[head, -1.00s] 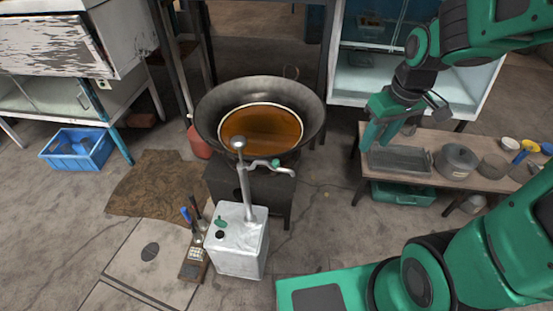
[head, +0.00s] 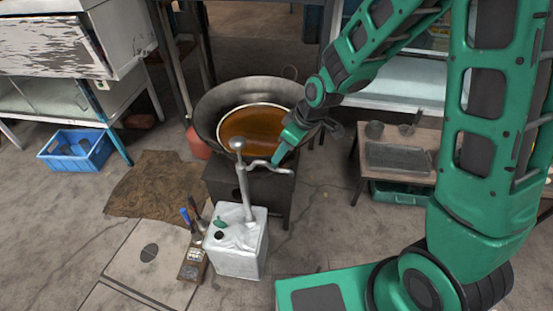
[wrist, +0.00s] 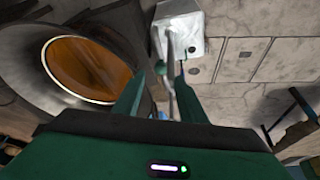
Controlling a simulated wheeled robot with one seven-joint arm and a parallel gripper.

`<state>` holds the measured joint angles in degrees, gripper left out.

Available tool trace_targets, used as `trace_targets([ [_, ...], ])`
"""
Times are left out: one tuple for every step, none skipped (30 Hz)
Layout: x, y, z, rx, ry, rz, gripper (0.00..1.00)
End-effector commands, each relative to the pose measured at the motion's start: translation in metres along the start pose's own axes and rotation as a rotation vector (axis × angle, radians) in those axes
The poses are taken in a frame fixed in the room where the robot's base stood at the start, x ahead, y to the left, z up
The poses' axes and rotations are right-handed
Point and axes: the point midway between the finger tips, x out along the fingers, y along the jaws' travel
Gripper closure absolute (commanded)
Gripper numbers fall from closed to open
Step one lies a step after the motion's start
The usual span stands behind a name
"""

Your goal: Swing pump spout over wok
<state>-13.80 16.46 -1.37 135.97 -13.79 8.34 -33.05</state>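The wok (head: 212,110) holds brown oil inside a pale ring and sits on a dark stove (head: 278,190). In front stands a white can (head: 238,250) with an upright metal pump (head: 246,190). Its bent spout (head: 288,171) points right, in front of the wok and not over the oil. My gripper (head: 280,156) is at the spout's outer part, fingers down. In the wrist view my gripper (wrist: 160,98) is open, and the spout (wrist: 173,88) runs between the fingers, closer to the right one. Contact cannot be told. The wok (wrist: 28,55) is at left there.
A low side table (head: 425,150) with a metal tray stands at right, partly behind my arm. A blue crate (head: 78,150), a brown mat (head: 150,185) and a tool holder (head: 192,265) are on the left floor. Floor right of the can is clear.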

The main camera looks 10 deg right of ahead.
Motion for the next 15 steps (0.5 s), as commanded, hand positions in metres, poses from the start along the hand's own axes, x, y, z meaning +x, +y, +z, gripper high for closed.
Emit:
trace_targets([
  [0.009, -0.001, 0.001, 0.000, -0.004, -0.002, 0.62],
  [0.014, 0.000, 0.001, 0.000, -0.003, -0.002, 0.62],
  [0.019, 0.000, 0.001, 0.000, -0.003, -0.002, 0.62],
  [0.024, 0.000, 0.001, 0.000, -0.004, -0.002, 0.62],
  [0.028, 0.000, 0.001, 0.000, -0.003, -0.002, 0.62],
  [0.033, -0.001, 0.001, 0.000, -0.003, -0.002, 0.62],
  [0.037, -0.001, 0.001, 0.000, -0.003, -0.002, 0.62],
  [0.040, -0.001, 0.001, 0.000, -0.003, -0.002, 0.62],
  [0.044, 0.000, 0.000, 0.000, -0.002, -0.001, 0.62],
  [0.047, 0.000, 0.001, 0.001, -0.002, -0.001, 0.62],
  [0.050, 0.000, 0.001, 0.001, -0.003, -0.002, 0.62],
  [0.052, 0.000, 0.001, 0.001, -0.002, -0.001, 0.62],
  [0.054, 0.000, 0.001, 0.001, -0.002, -0.001, 0.62],
  [0.055, 0.000, 0.001, 0.001, -0.001, 0.000, 0.62],
  [0.057, 0.000, 0.001, 0.001, -0.001, 0.000, 0.62],
])
